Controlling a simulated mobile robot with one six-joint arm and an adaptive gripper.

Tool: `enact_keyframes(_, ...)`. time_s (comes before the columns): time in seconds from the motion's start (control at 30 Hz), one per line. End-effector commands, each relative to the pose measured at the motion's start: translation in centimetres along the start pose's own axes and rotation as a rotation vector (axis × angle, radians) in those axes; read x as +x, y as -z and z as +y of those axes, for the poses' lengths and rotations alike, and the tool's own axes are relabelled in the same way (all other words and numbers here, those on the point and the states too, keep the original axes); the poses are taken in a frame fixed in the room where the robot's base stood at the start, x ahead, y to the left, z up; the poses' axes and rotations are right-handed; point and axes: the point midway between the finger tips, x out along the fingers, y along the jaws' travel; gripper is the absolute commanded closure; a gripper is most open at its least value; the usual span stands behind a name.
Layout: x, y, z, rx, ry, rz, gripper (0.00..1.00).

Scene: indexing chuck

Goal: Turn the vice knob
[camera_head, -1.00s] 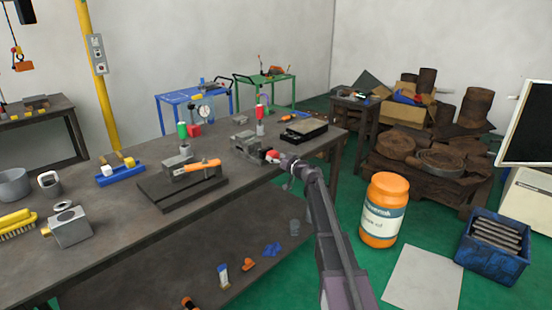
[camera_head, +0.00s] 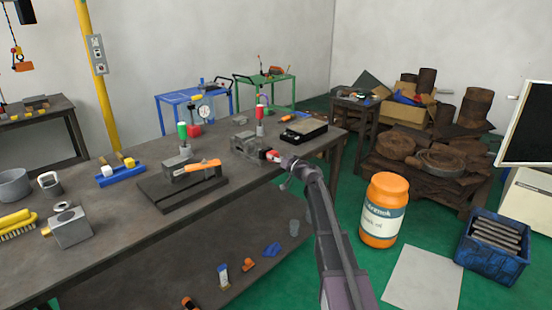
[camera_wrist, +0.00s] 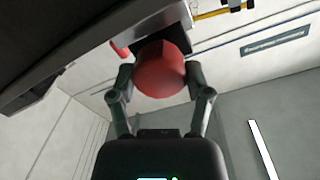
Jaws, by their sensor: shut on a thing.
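The grey vice (camera_head: 246,146) sits near the front edge of the workbench, in the middle of the head view. Its red knob (camera_head: 271,155) is on the side toward my arm. In the wrist view the round red knob (camera_wrist: 160,70) fills the space between the two fingers of my gripper (camera_wrist: 160,84). The fingers are shut on the knob, one on each side. In the head view my gripper (camera_head: 280,159) is small and meets the knob; its fingers are hard to make out there.
An orange barrel (camera_head: 384,210) and a blue crate (camera_head: 492,248) stand on the green floor to the right.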

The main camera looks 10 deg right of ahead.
Motion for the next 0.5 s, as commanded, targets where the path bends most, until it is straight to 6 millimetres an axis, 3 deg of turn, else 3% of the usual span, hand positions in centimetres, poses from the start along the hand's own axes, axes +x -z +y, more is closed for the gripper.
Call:
enact_keyframes(0.27,0.18,0.13,0.08,0.172,-0.002,-0.004,0.84)
enact_keyframes(0.5,0.21,0.13,0.1,0.206,-0.002,-0.005,0.84)
